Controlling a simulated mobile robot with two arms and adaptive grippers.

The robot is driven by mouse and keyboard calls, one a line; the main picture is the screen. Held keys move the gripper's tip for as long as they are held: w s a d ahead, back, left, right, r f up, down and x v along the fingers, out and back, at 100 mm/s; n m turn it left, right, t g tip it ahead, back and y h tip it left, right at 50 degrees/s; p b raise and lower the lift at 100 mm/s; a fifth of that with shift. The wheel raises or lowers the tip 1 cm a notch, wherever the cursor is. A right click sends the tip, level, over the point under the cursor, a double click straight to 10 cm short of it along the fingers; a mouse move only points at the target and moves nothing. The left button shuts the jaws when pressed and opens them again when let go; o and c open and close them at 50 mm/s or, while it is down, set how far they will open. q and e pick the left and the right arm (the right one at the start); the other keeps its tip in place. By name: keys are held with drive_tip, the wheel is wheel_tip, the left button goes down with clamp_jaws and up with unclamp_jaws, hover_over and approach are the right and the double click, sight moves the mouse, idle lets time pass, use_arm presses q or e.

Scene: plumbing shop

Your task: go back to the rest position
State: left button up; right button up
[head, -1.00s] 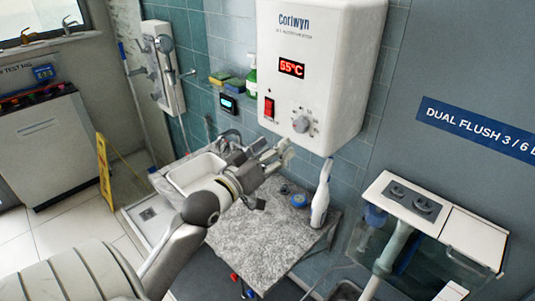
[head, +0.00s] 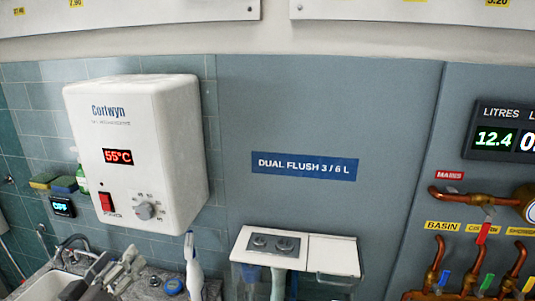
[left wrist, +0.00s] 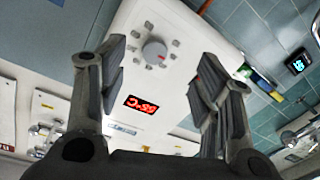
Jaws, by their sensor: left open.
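My left gripper (head: 112,277) is at the lower left of the head view, below the white water heater (head: 138,150) and in front of the counter with the sink. In the left wrist view its two fingers (left wrist: 162,90) stand wide apart with nothing between them. Beyond them that view shows the heater's front, with its dial and red 55°C display. The gripper looks apart from the heater. My right gripper is in neither view.
A dual-flush cistern (head: 333,256) is at the lower middle. Copper pipes with coloured valve handles (head: 481,235) are on the right wall. A sponge and green bottle (head: 82,179) sit left of the heater.

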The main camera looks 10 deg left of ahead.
use_arm(q)
drive_tip(key=s+d+f+m+g, duration=0.2)
drive_tip(key=s+d+f+g, duration=0.15)
drive_tip(key=f, duration=0.35)
drive_tip(key=s+d+f+m+g, duration=0.1)
drive_tip(key=s+d+f+g, duration=0.2)
drive_tip(key=f, duration=0.4)
drive_tip(key=s+d+f+m+g, duration=0.2)
drive_tip(key=s+d+f+g, duration=0.3)
drive_tip(key=s, duration=0.3)
drive_tip(key=s+d+f+m+g, duration=0.2)
drive_tip(key=s+d+f+g, duration=0.15)
drive_tip(key=s+f, duration=0.4)
wheel_tip(320, 180, down, 30)
drive_tip(key=r+b, duration=0.1)
drive_tip(key=b, duration=0.6)
drive_tip(key=s+a+f+g+b, duration=0.1)
drive_tip(key=s+f+b, duration=0.2)
drive_tip(key=s+f, duration=0.6)
drive_tip(key=s+a+f+b, duration=0.1)
drive_tip(key=s+f+b, duration=0.3)
drive_tip(key=s+f, duration=0.5)
wheel_tip(320, 180, down, 8)
drive_tip(key=shift+s+a+r+g, duration=0.15)
drive_tip(key=shift+a+g, duration=0.1)
drive_tip(key=shift+g, duration=0.15)
